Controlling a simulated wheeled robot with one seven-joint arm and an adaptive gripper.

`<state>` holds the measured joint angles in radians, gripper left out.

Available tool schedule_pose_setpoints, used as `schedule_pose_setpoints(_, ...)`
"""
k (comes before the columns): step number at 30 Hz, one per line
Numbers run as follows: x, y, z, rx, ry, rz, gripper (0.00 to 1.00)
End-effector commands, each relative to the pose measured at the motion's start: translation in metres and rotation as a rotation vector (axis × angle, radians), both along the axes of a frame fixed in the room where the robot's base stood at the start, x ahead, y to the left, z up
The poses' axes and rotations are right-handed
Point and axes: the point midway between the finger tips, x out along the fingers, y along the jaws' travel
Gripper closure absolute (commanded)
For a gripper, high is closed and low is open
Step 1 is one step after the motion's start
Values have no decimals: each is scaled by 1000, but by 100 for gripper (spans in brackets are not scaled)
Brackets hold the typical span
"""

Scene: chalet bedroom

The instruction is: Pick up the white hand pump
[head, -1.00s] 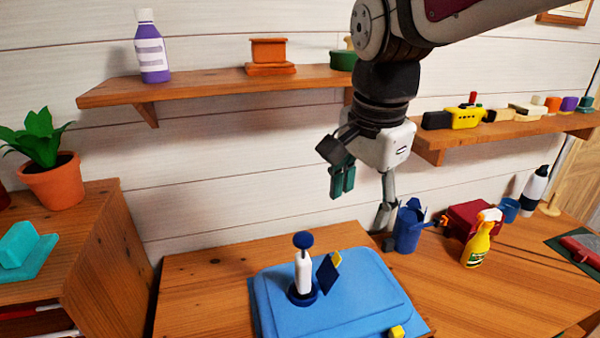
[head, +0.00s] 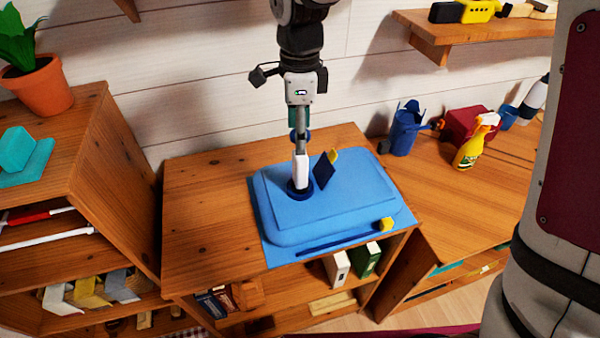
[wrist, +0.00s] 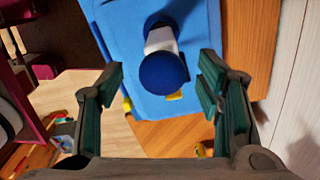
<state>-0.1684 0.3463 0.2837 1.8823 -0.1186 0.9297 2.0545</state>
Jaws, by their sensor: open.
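The white hand pump (head: 301,172) stands upright on the blue case-like slab (head: 350,206), its foot in a dark blue ring (head: 299,190). Its round blue knob is partly hidden behind a finger in the head view. My gripper (head: 300,146) points down over the top of the pump and is open. In the wrist view, the blue knob (wrist: 164,73) and white body (wrist: 161,41) show between the two spread fingers of my gripper (wrist: 162,82). I see no finger touching the pump in the wrist view.
A dark blue plate with a yellow piece (head: 324,168) stands close right of the pump. A yellow block (head: 386,225) sits at the slab's front right. A blue bin-shaped holder (head: 403,130) and yellow spray bottle (head: 474,142) stand further right. Bare wood (head: 205,200) lies left.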

Motion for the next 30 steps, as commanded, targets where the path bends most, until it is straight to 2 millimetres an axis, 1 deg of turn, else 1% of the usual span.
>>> schedule_pose_setpoints(8,-1,-1,-19,0,4,-1,40)
schedule_pose_setpoints(16,0,0,-54,0,3,0,40)
schedule_pose_setpoints(20,1,0,-61,0,0,1,40)
schedule_pose_setpoints(26,2,0,-62,0,-1,0,40)
schedule_pose_setpoints(29,2,0,-62,0,-1,0,61)
schedule_pose_setpoints(30,2,0,-61,0,-1,0,70)
